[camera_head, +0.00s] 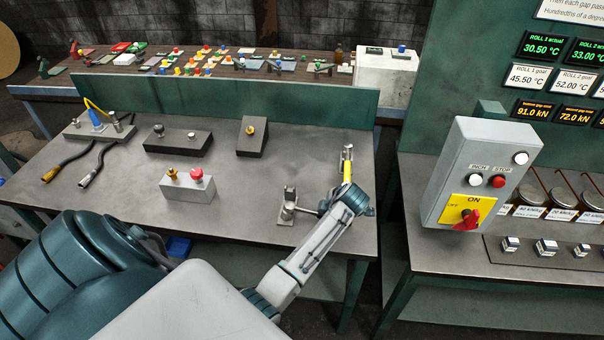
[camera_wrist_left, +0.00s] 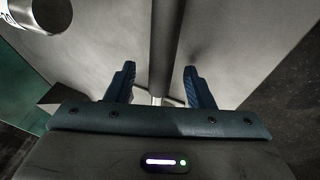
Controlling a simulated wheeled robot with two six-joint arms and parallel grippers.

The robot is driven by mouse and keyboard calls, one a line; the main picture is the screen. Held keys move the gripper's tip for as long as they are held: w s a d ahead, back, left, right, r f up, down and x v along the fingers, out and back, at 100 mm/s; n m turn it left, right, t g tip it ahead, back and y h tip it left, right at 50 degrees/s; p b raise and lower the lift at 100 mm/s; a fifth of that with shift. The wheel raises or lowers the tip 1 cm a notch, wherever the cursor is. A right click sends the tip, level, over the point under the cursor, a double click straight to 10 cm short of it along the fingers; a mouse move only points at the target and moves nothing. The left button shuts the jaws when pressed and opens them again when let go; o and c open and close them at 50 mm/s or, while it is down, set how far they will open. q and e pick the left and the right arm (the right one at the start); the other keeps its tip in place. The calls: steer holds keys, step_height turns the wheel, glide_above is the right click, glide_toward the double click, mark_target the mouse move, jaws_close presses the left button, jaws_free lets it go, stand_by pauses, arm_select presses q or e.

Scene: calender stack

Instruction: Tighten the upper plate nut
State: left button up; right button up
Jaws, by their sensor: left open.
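My left gripper (camera_head: 354,198) is low over the right end of the bench in the head view, its fingers hard to make out there. In the left wrist view my left gripper (camera_wrist_left: 158,82) is open, with its two dark fingers apart. A dark bar (camera_wrist_left: 164,45) runs between and beyond the fingers; I cannot tell whether they touch it. Just beyond the gripper is a yellow-handled metal tool (camera_head: 347,170), partly hidden by my wrist. A small metal fixture with an upright post (camera_head: 289,203) stands left of the wrist. I cannot pick out the upper plate nut. My right gripper is not in view.
The bench (camera_head: 120,185) holds a grey block with brass and red knobs (camera_head: 188,186), dark blocks (camera_head: 178,140) and two cables (camera_head: 95,165). At right is a control box (camera_head: 478,165) with a red switch. A labelled metal cylinder (camera_wrist_left: 38,14) shows in the left wrist view.

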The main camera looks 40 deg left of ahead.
arm_select(q)
steer(key=shift+c, duration=0.2)
jaws_close()
steer(key=shift+r, duration=0.1)
steer(key=shift+r+p, duration=0.75)
steer(key=shift+s+d+r+p, duration=0.1)
steer(key=shift+d+r+p, duration=0.05)
steer(key=shift+r+p, duration=0.45)
steer(key=shift+s+d+r+p, duration=0.1)
steer(key=shift+d+r+p, duration=0.05)
steer(key=shift+r+p, duration=0.4)
steer(key=s+d+r, duration=0.1)
steer(key=s+d, duration=0.8)
steer(key=s, duration=0.3)
steer(key=shift+d, duration=0.35)
